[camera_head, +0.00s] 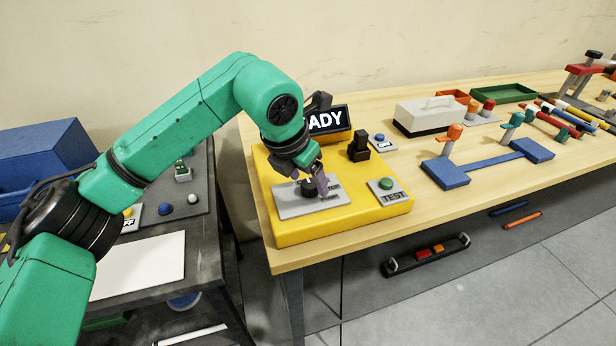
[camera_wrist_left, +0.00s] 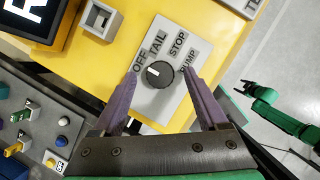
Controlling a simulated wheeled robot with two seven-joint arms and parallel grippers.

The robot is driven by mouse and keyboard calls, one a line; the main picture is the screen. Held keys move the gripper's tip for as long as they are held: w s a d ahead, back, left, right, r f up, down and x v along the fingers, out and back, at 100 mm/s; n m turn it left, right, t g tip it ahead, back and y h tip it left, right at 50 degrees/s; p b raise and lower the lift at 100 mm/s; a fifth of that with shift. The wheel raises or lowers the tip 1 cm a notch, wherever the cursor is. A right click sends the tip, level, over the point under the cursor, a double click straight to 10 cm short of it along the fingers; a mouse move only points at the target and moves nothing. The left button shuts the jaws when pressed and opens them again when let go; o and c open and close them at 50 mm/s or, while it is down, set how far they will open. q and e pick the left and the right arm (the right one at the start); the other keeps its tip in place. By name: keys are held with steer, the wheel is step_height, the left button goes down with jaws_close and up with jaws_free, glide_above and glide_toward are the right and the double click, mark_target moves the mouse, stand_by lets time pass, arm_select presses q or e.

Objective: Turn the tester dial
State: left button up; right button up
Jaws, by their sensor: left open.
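The yellow tester (camera_head: 330,222) stands at the left end of the wooden bench. Its round black dial (camera_wrist_left: 160,74) sits on a grey label plate (camera_wrist_left: 150,102) with OFF, TAIL, STOP and a word partly covered by a finger. The dial's white mark points left, roughly toward OFF. My left gripper (camera_wrist_left: 161,80) is open, with one purple finger on each side of the dial and gaps visible between. In the head view my left gripper (camera_head: 314,188) hangs low over the plate and partly hides the dial. My right gripper (camera_wrist_left: 250,91) shows small in the wrist view.
The tester also carries a READY display (camera_head: 326,121), a black switch (camera_head: 358,149) and a green TEST button (camera_head: 386,184). To the right stand a white-lidded box (camera_head: 430,115) and a blue stand (camera_head: 447,174). A dark side table (camera_head: 205,235) is at left.

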arm_select(q)
steer(key=shift+d+f, duration=0.1)
steer(key=shift+f, duration=0.25)
steer(key=shift+w+f, duration=0.1)
steer(key=shift+f, duration=0.05)
arm_select(e)
steer(key=shift+s+r, duration=0.1)
arm_select(q)
jaws_close()
arm_select(e)
steer(key=shift+s, duration=0.25)
